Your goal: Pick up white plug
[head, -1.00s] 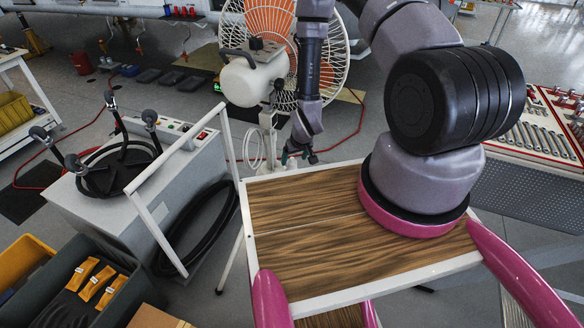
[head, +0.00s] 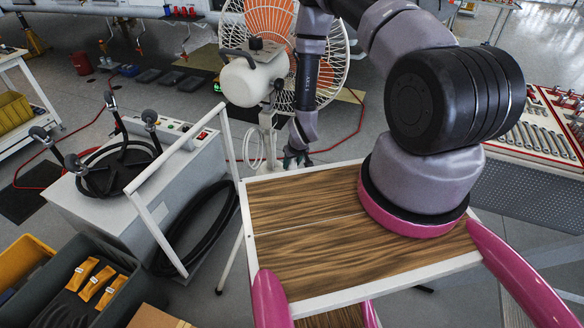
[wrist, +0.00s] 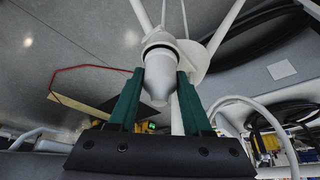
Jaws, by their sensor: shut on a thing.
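The white plug (wrist: 158,84) shows in the wrist view as a pale, tapered body with a dark ring near its far end. It sits between the two green fingers of my gripper (wrist: 161,74), which are shut on it. In the head view my gripper (head: 296,160) is small and dark, low beside the white stand post, just beyond the wooden tabletop's far edge. I cannot make out the plug there. Whether the plug still touches the white part behind it is unclear.
A white tank (head: 255,78) and a large fan (head: 335,60) stand behind the gripper. A white cable loop (wrist: 250,105) hangs close by on the right. A grey cart (head: 150,180) stands at left.

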